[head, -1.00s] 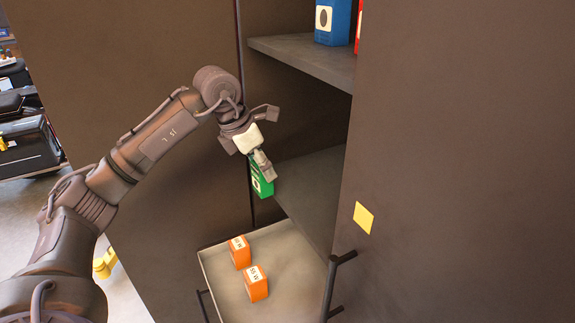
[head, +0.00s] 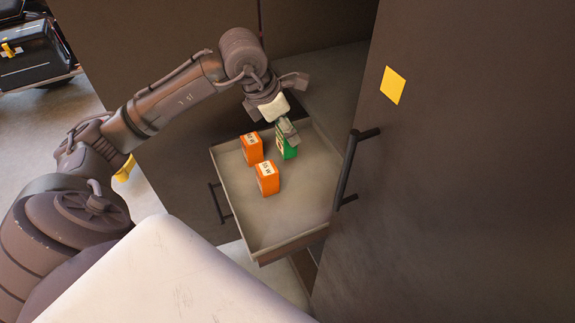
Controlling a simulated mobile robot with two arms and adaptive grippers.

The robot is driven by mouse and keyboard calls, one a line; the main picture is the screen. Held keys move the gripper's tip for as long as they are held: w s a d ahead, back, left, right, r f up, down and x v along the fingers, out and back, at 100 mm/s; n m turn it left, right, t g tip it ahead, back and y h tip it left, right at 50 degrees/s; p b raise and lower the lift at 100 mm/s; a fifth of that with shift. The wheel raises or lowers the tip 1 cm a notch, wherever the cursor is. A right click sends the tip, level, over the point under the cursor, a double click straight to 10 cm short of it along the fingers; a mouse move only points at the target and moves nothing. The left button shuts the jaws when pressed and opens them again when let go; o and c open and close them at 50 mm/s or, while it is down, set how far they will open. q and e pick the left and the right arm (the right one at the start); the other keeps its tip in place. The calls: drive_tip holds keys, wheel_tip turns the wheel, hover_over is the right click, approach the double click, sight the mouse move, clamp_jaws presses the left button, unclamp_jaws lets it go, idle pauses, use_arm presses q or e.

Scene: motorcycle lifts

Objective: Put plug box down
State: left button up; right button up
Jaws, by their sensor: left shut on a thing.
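The plug box looks to be the green box (head: 287,149) in the head view. My left gripper (head: 288,131) is shut on its upper part, and the fingers hide some of it. The green box is over the back part of an open drawer (head: 285,219), beside two orange boxes. One orange box (head: 252,148) is just left of it, and the other orange box (head: 267,179) is nearer the front. I cannot tell whether the green box touches the drawer floor. My right gripper is not in view.
A dark cabinet door (head: 460,150) with a black handle (head: 350,170) and a yellow note (head: 393,85) stands close on the right. A drawer handle (head: 219,203) juts out at the left. The drawer's front and right are bare.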

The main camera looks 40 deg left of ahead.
sight(288, 150)
use_arm(q)
drive_tip(key=f, duration=0.6)
drive_tip(key=shift+s+d+f, duration=0.1)
drive_tip(key=shift+s+d, duration=0.05)
drive_tip(key=shift+d, duration=0.15)
wheel_tip(288, 150, down, 4)
drive_tip(key=shift+f, duration=0.4)
drive_tip(key=o, duration=1.3)
drive_tip(key=shift+r+p, duration=0.15)
drive_tip(key=shift+p, duration=0.15)
drive_tip(key=v, duration=1.2)
drive_tip(key=shift+b, duration=0.35)
